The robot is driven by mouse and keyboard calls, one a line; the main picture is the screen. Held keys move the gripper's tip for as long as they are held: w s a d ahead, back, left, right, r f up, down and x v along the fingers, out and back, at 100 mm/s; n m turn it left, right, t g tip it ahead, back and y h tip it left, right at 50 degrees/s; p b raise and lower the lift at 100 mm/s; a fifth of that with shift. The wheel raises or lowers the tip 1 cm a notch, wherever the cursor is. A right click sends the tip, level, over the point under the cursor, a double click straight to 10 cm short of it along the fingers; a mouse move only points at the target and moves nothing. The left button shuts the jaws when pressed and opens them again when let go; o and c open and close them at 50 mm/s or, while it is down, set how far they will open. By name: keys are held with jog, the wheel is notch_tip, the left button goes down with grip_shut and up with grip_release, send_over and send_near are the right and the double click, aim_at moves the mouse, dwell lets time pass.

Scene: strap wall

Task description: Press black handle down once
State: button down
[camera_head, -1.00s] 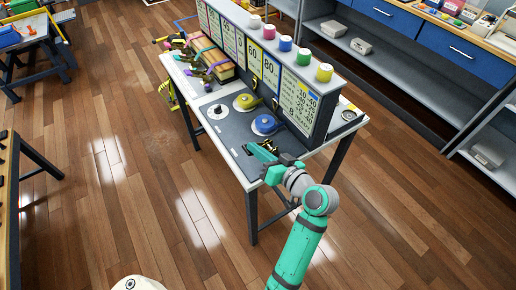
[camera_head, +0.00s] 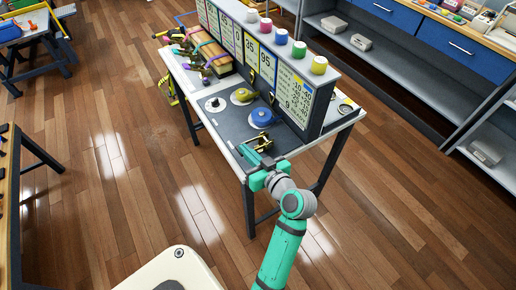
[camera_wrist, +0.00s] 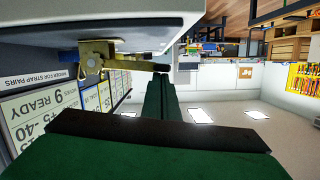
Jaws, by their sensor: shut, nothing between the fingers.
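A brass lever mechanism (camera_head: 262,141) stands at the near end of the grey work surface. It also shows in the wrist view (camera_wrist: 95,55), where the picture is turned over and the mechanism seems to hang from the surface. Its arm ends in a black handle (camera_wrist: 158,67). My gripper (camera_head: 243,150) is at the near edge of the table, just in front of the mechanism. Its green fingers (camera_wrist: 160,88) are shut and empty, with the tips close to the end of the black handle. I cannot tell whether they touch it.
A blue round dial (camera_head: 262,116), a yellow one (camera_head: 242,96) and a white disc (camera_head: 215,104) lie on the table. A panel with number cards (camera_head: 293,97) stands along its back edge, with coloured pots on top. Floor in front is clear.

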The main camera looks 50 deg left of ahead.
jog(key=shift+f, duration=0.25)
jog(key=d+r, duration=0.6)
jog(key=d, duration=0.3)
jog(key=shift+s+d+r, duration=0.35)
jog(key=shift+s+r, duration=0.05)
jog(key=shift+w, duration=0.1)
